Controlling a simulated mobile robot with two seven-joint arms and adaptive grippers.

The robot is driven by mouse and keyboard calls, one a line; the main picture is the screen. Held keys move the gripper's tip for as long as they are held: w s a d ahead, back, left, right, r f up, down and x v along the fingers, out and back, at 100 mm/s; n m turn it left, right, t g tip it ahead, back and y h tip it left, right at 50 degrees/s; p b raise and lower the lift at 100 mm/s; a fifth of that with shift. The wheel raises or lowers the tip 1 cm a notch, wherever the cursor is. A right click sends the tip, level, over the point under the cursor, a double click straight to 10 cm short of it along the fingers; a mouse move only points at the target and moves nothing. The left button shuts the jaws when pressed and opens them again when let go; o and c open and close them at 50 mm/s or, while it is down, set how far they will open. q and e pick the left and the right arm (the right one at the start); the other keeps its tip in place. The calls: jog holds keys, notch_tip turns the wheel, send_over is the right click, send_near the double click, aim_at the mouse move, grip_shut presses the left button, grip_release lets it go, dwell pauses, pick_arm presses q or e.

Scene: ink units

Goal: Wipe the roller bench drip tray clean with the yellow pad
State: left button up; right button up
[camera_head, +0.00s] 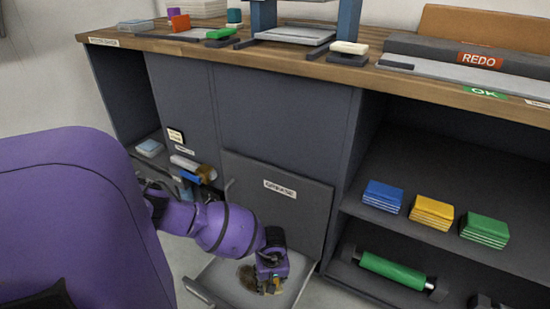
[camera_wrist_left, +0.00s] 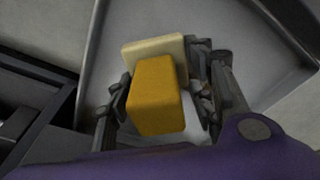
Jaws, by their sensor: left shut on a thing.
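The drip tray (camera_head: 222,274) is a pale grey tray pulled out low at the foot of the bench, with a brown stain (camera_head: 247,278) on it. My left gripper (camera_head: 270,284) is low over the tray, just right of the stain. In the left wrist view my left gripper (camera_wrist_left: 165,95) is shut on the yellow pad (camera_wrist_left: 157,95), an orange-yellow block with a cream slab behind it. The tray (camera_wrist_left: 265,75) lies beyond it there. I cannot tell whether the pad touches the tray. My right gripper is not in view.
A grey panel (camera_head: 275,215) stands behind the tray. Open shelves on the right hold blue (camera_head: 382,196), yellow (camera_head: 432,212) and green (camera_head: 484,231) stacks, with a green roller (camera_head: 393,270) below. The wooden bench top (camera_head: 330,70) overhangs above. The tray has raised sides.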

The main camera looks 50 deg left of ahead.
pick_arm(q)
jog(key=shift+r+p, duration=0.7)
jog(key=shift+r, duration=0.75)
